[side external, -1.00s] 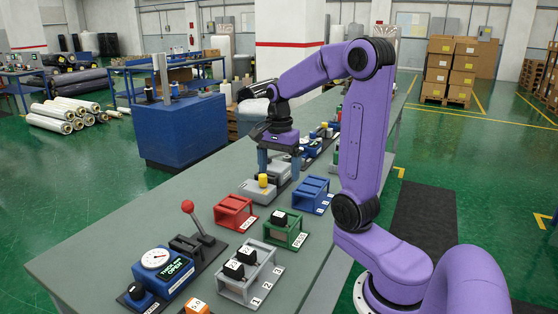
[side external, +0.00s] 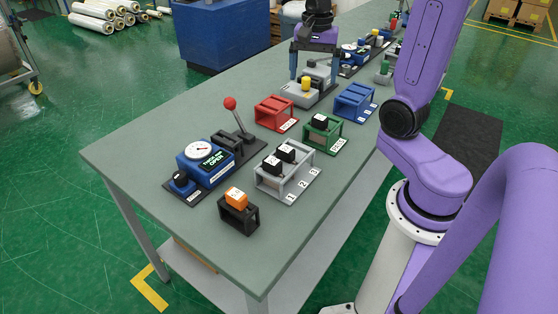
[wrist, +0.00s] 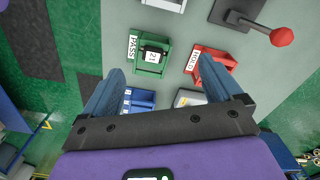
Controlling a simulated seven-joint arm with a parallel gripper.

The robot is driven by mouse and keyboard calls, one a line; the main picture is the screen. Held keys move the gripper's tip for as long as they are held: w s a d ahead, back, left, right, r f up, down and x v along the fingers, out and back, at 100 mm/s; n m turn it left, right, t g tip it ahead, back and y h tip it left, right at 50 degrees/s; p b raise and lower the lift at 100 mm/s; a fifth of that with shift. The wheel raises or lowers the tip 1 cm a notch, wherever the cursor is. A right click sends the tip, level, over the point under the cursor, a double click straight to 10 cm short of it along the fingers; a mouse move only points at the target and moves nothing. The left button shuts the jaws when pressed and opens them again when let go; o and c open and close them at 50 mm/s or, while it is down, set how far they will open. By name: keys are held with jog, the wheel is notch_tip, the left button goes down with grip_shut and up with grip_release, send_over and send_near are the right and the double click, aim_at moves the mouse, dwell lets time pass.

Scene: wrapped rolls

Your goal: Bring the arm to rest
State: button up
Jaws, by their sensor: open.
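My gripper (side external: 314,74) points down above the table (side external: 150,150), near a grey device with a yellow knob (side external: 305,83). Its two blue fingers are spread wide with nothing between them. In the wrist view my gripper (wrist: 160,72) also shows open and empty. Beyond the fingertips there I see the green PASS rack (wrist: 146,68) with a black block (wrist: 154,51) in it, and the red HOLD rack (wrist: 222,57). The top of my arm is cut off in the side view.
The gauge unit (side external: 207,163), reading OPEN, has a red-knobbed lever (side external: 230,103). A grey rack (side external: 292,180) holds two black blocks. The blue rack (side external: 355,101) looks empty. The table's near left corner is clear.

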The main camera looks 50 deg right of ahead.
jog(key=s+a+f+n, duration=0.1)
jog(key=s+a+n, duration=0.2)
jog(key=a+n, duration=0.45)
jog(key=s+a+f+n, duration=0.2)
jog(key=s+a+n, duration=0.3)
jog(key=s+n, duration=0.3)
jog(key=s+a+f+n, duration=0.2)
jog(key=s+a+n, duration=0.2)
jog(key=s+n, duration=0.4)
jog(key=shift+a+n, duration=0.35)
jog(key=shift+n, duration=0.8)
jog(key=shift+f, duration=0.1)
